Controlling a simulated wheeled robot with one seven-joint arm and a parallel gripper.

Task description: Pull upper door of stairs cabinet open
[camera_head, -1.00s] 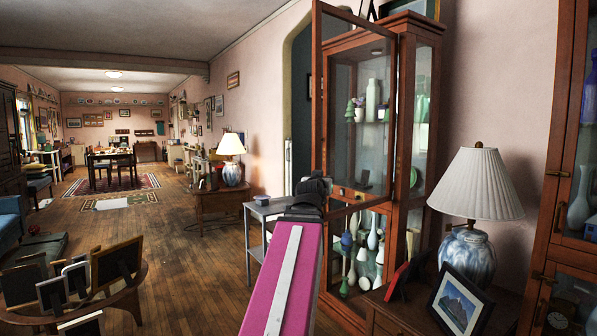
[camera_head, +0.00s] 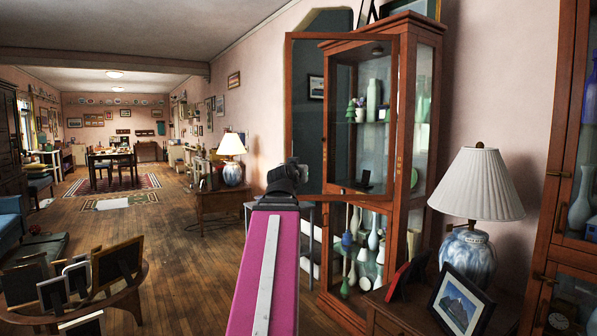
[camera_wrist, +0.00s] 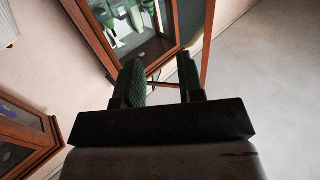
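The tall wooden stairs cabinet (camera_head: 407,150) with glass panels stands right of centre in the head view. Its upper door (camera_head: 290,105), a wood frame around glass, stands swung wide open to the left. My gripper (camera_head: 297,165) is near the lower free edge of that door; whether it touches the door cannot be told. In the wrist view, the two green-padded fingers of my gripper (camera_wrist: 163,80) are apart, with nothing clearly held between them. A wooden strip (camera_wrist: 207,45), apparently the door's edge, shows beside the right finger. The door's handle is not clearly visible.
Vases and figurines (camera_head: 373,100) stand on the cabinet's shelves. A lamp (camera_head: 472,240) and a picture frame (camera_head: 460,302) stand on a low chest at right. A grey side table (camera_head: 250,210) is behind my arm. Open wooden floor (camera_head: 190,255) lies to the left.

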